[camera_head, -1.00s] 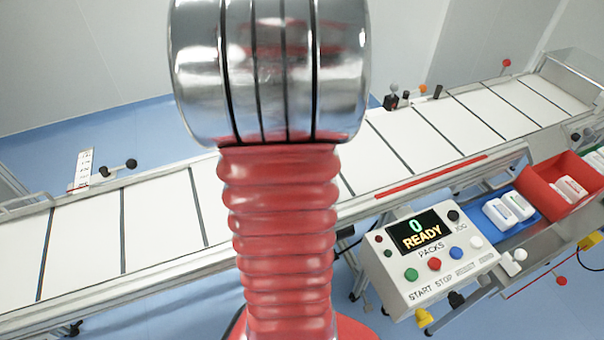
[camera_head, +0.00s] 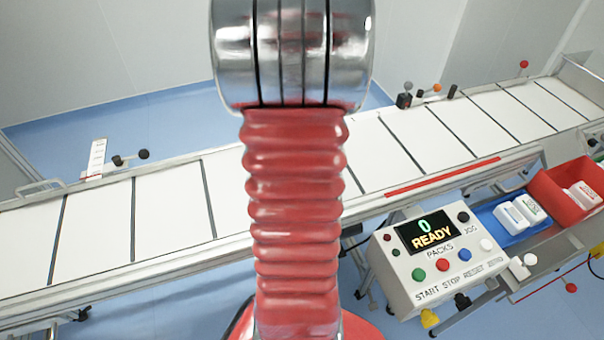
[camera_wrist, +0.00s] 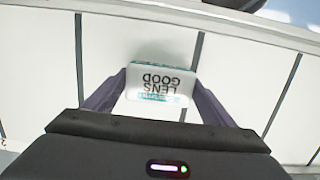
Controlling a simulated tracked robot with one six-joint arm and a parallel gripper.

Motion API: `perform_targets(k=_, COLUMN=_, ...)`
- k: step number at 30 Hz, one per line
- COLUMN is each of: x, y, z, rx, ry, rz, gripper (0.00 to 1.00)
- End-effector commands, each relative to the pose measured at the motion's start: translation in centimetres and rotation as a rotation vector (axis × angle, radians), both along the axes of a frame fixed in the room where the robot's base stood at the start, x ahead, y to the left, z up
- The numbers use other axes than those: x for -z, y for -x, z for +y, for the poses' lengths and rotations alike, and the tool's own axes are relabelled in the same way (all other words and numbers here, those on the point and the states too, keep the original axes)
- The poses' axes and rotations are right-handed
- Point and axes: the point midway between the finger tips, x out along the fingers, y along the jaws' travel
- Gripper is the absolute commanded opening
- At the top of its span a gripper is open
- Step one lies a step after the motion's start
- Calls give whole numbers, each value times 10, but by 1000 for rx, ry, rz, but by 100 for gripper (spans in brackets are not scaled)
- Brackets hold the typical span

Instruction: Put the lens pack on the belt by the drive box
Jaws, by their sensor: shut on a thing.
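The lens pack (camera_wrist: 160,82) is a white pack with a green edge, and its "LENS GOOD" print reads upside down in the wrist view. My gripper (camera_wrist: 161,92) is shut on it, one dark finger at each side. The white belt (camera_wrist: 238,90) with dark cross lines lies below the pack; I cannot tell how large the gap is. In the head view the belt (camera_head: 165,212) runs from lower left to upper right. My arm covers its middle there and hides the gripper and the held pack. I cannot pick out the drive box for sure.
A control box (camera_head: 437,258) reading "0 READY PACKS" stands in front of the belt. Beside it are a blue tray (camera_head: 517,229) and a red bin (camera_head: 550,198), each with white packs. Small posts and knobs (camera_head: 405,99) line the belt's far edge. The visible belt is clear.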

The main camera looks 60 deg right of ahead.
Motion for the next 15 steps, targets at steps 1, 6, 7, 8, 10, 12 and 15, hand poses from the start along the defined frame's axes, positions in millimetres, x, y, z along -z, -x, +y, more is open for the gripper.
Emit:
perform_targets(k=1, x=0, y=0, z=0, rx=0, ry=1, rz=-1, gripper=52)
perform_targets(k=6, x=0, y=0, z=0, rx=1, ry=1, rz=-1, gripper=52)
perform_targets(k=7, x=0, y=0, z=0, rx=1, ry=1, rz=-1, gripper=52)
perform_targets(k=8, x=0, y=0, z=0, rx=1, ry=1, rz=-1, gripper=52)
perform_targets(k=10, x=2, y=0, z=0, rx=1, ry=0, rz=0, gripper=52)
perform_targets(k=12, x=2, y=0, z=0, rx=1, ry=1, rz=-1, gripper=83)
perform_targets(k=15, x=2, y=0, z=0, rx=1, ry=1, rz=-1, gripper=90)
